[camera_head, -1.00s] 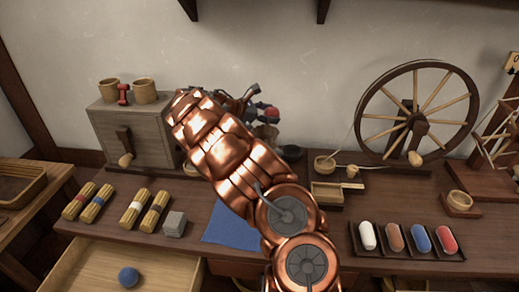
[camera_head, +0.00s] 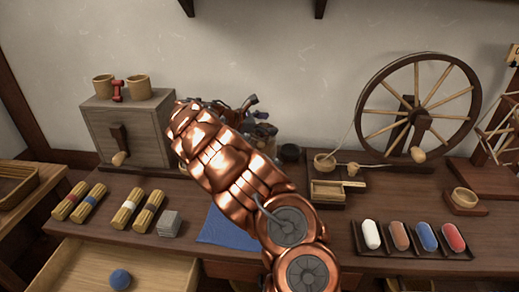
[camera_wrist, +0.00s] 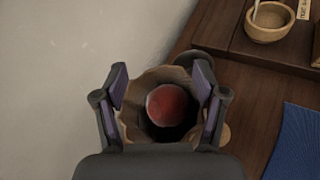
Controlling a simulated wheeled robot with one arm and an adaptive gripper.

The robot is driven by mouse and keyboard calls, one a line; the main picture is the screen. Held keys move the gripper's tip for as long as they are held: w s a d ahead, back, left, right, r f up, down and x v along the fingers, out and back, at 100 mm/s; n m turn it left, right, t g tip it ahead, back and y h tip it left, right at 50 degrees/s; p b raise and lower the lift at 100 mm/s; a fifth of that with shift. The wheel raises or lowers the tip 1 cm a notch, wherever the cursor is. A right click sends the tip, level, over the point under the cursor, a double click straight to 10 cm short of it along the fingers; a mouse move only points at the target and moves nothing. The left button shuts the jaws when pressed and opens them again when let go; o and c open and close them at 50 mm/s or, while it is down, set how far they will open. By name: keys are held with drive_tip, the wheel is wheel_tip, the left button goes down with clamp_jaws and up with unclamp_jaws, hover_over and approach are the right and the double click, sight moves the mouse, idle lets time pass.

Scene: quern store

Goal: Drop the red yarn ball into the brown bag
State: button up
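The red yarn ball (camera_wrist: 172,105) shows in the wrist view inside the open mouth of the brown bag (camera_wrist: 150,80), with dark interior around it. My gripper (camera_wrist: 160,86) is over the bag, its two fingers apart on either side of the mouth. Gaps show between the fingers and the ball, so it is open and empty. In the head view my gripper (camera_head: 250,112) is partly hidden behind my copper arm, and the ball cannot be seen there.
A wooden cabinet (camera_head: 128,130) stands left of my arm. A spinning wheel (camera_head: 417,112) and a tray of coloured rolls (camera_head: 412,250) are on the right. A blue cloth (camera_head: 222,228) lies in front, above an open drawer (camera_head: 80,270) holding a blue ball (camera_head: 120,279).

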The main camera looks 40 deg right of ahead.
drive_tip(key=shift+o, duration=1)
drive_tip(key=v, duration=1.2)
drive_tip(key=s+a+r+m+y, duration=0.1)
drive_tip(key=s+a+m+y, duration=0.2)
drive_tip(key=s, duration=0.5)
drive_tip(key=s+a+r+m+y, duration=0.1)
drive_tip(key=s+a+m+y, duration=0.1)
drive_tip(key=s+a+m, duration=0.45)
drive_tip(key=s+a+f+m+t+y, duration=0.1)
drive_tip(key=s+a+f+y, duration=0.35)
drive_tip(key=s+a, duration=0.8)
drive_tip(key=s+a+f+m+y, duration=0.1)
drive_tip(key=s+a+f+y, duration=0.4)
drive_tip(key=s+a, duration=0.7)
wheel_tip(320, 180, up, 21)
drive_tip(key=h+p, duration=0.1)
drive_tip(key=p, duration=1.9)
drive_tip(key=shift+w+a+t+p, duration=0.25)
drive_tip(key=shift+w+t+p, duration=0.05)
drive_tip(key=shift+w+t, duration=0.15)
drive_tip(key=shift+a+f, duration=0.1)
drive_tip(key=shift+a, duration=0.05)
